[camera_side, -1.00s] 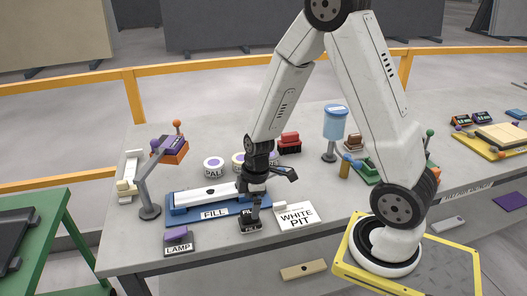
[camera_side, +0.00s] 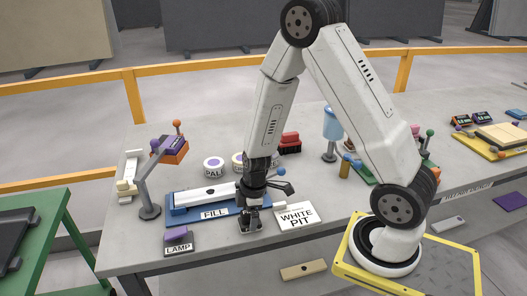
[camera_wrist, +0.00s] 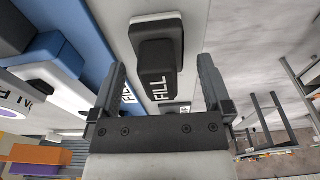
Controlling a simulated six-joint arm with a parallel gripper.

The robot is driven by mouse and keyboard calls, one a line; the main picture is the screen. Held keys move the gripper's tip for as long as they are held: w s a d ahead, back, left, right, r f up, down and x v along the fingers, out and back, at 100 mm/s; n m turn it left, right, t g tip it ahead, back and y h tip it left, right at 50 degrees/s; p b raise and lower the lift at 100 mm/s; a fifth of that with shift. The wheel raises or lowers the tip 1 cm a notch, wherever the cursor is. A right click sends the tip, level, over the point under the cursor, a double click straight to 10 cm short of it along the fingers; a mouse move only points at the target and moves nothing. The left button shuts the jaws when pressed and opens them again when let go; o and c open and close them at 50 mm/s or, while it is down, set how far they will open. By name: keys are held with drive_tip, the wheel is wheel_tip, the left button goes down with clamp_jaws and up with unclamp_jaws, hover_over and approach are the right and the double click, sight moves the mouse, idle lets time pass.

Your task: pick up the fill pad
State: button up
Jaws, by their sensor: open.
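The fill pad (camera_wrist: 158,60) is a black block marked FILL on a pale base. It lies between and just beyond the two fingers of my gripper (camera_wrist: 164,78) in the wrist view. The fingers are open, with a gap on each side of the pad. In the side view, my gripper (camera_side: 250,222) points down at the front of the slab bench, right of a blue tray marked FILL (camera_side: 178,213). It largely covers the pad there, so contact cannot be told.
A card marked WHITE PIT (camera_side: 299,216) lies close on the right. A LAMP block (camera_side: 178,246) sits front left, and a grey lamp stand (camera_side: 149,196) rises behind it. Round tins, including PAL (camera_side: 213,167), stand behind the tray. Bare bench lies in front.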

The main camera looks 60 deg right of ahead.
drive_tip(key=shift+w+a+f, duration=0.1)
drive_tip(key=shift+f, duration=1.2)
drive_tip(key=shift+c, duration=0.2)
drive_tip(key=c, duration=1.3)
drive_tip(key=shift+r, duration=0.15)
drive_tip(key=shift+r, duration=4.9)
